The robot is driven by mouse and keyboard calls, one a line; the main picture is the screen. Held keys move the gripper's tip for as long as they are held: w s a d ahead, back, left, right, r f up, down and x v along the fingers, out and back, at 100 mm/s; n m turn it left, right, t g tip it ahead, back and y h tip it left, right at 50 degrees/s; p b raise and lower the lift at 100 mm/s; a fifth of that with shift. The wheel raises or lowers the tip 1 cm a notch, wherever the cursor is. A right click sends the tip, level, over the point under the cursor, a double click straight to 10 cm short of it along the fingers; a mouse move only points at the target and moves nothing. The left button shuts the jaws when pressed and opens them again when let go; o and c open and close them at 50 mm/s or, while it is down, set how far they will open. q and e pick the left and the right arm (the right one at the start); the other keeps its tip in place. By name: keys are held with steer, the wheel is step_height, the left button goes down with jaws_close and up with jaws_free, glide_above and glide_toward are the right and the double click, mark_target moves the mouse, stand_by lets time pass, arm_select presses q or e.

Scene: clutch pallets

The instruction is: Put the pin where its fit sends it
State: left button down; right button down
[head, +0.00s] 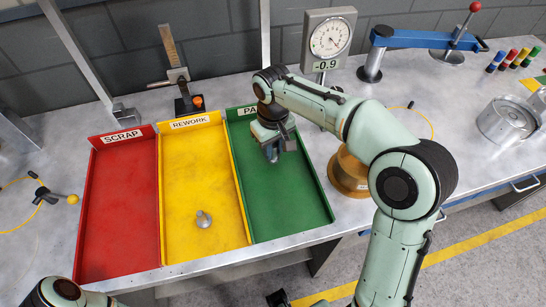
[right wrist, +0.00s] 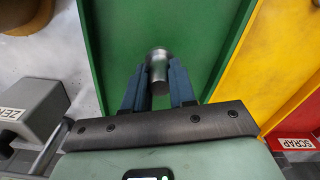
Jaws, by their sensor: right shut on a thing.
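My right gripper (head: 272,153) is over the upper part of the green tray (head: 300,205), whose label is partly hidden by my arm and starts with "PA". In the right wrist view it is shut on a grey metal pin (right wrist: 159,72), held between two blue fingers with the green tray behind. I cannot tell whether the pin touches the tray floor. The yellow REWORK tray (head: 190,175) holds another grey metal piece (head: 203,218) with a wide base. The red SCRAP tray (head: 115,210) is empty. A dial gauge (head: 330,38) reads -0.9. My left gripper is not in view.
A brass-coloured round block (head: 348,175) stands right of the green tray. A blue lever fixture (head: 420,38) and a metal stand (head: 175,70) are at the back. A steel cylinder (head: 507,120) is at the far right. Bench space between is partly clear.

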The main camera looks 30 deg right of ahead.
mark_target(273, 157)
steer(key=shift+f+b, duration=0.3)
steer(key=shift+f, duration=1.65)
steer(key=shift+f, duration=0.2)
steer(key=c, duration=0.9)
jaws_free()
steer(key=shift+r, duration=0.15)
step_height(273, 157, up, 12)
steer(key=shift+r+p, duration=0.1)
steer(key=shift+p, duration=1.1)
